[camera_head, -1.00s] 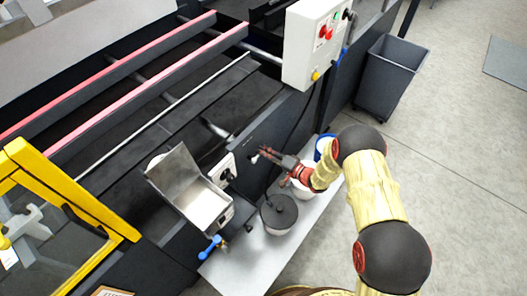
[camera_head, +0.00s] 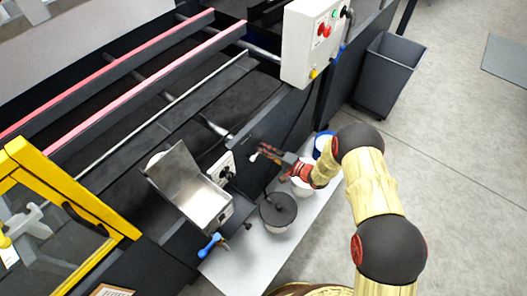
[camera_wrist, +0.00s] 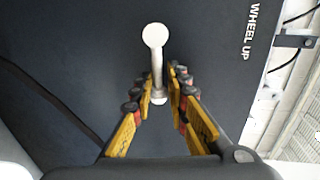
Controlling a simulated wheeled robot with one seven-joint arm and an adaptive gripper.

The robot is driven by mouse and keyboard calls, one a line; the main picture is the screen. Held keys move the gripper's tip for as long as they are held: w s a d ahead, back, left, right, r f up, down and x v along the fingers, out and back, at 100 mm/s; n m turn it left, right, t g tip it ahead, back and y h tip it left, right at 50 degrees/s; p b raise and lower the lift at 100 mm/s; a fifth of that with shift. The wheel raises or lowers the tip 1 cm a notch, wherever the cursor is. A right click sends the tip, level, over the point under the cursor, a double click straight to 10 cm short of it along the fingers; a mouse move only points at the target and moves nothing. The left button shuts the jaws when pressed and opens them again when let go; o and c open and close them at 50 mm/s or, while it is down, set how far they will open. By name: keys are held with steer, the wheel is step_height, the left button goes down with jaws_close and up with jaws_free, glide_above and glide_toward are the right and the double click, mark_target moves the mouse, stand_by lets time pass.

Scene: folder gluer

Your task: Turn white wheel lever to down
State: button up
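The white wheel lever (camera_wrist: 157,62) has a round knob and a thin shaft, and sticks out from a dark panel (camera_wrist: 80,50) in the wrist view. In the head view the white lever (camera_head: 253,157) is a small pale tip at the machine's side. My gripper (camera_wrist: 161,72) has its two yellow and black fingers on either side of the lever's shaft. A narrow gap shows between the fingers and the shaft, so it looks open. In the head view my gripper (camera_head: 264,151) reaches left to the panel. The label "WHEEL UP" (camera_wrist: 252,32) is printed on the panel.
A metal box with a raised lid (camera_head: 203,207) stands left of my gripper. A dark-lidded pot (camera_head: 278,211), a white tub (camera_head: 301,187) and a blue-rimmed bucket (camera_head: 325,146) stand on a pale shelf (camera_head: 250,262) below. A control box (camera_head: 312,42) hangs above.

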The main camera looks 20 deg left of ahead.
steer(key=shift+o, duration=1.3)
steer(key=shift+w+d+f, duration=0.1)
steer(key=shift+w+f, duration=0.05)
steer(key=shift+w, duration=0.05)
steer(key=o, duration=0.3)
steer(key=shift+s, duration=0.1)
steer(key=shift+o, duration=0.2)
steer(key=v, duration=1.2)
